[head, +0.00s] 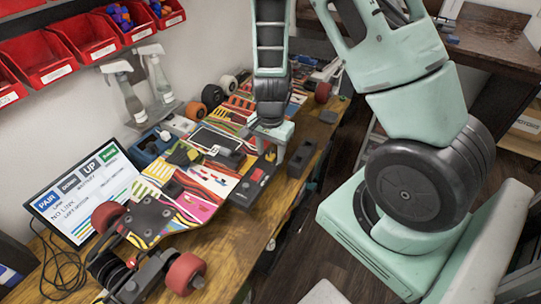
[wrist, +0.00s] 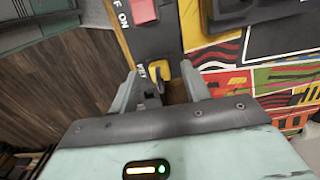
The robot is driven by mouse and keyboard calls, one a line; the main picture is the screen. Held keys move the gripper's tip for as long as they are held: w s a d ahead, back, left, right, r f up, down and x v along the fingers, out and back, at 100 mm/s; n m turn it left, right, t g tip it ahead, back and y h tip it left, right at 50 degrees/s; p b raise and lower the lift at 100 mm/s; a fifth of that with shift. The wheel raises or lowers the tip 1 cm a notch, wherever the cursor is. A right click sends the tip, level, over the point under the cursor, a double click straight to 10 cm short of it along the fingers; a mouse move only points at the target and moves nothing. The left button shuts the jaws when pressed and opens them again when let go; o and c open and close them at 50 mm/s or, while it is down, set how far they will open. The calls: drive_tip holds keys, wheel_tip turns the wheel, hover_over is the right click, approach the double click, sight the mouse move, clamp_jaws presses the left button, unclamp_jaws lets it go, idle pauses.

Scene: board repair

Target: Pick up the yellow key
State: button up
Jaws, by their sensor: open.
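The yellow key (wrist: 157,69) shows in the wrist view at the end of a dark control box (wrist: 153,42) marked OFF, ON and KEY. My gripper (wrist: 159,75) is open, with one finger on each side of the key. I cannot tell whether the fingers touch it. In the head view my gripper (head: 277,147) is just beyond the far end of the control box (head: 254,184). The key cannot be made out clearly there.
The box has a red button (wrist: 143,10). It sits beside a colourfully patterned board (head: 205,185) on the wooden bench (head: 225,245). A small dark block (head: 301,158) stands to the right.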

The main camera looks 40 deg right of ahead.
sight(271, 148)
drive_tip(key=shift+f, duration=0.2)
clamp_jaws()
drive_tip(key=shift+r, duration=0.1)
wheel_tip(271, 148, up, 10)
drive_tip(key=shift+f+p, duration=0.1)
drive_tip(key=shift+p, duration=0.55)
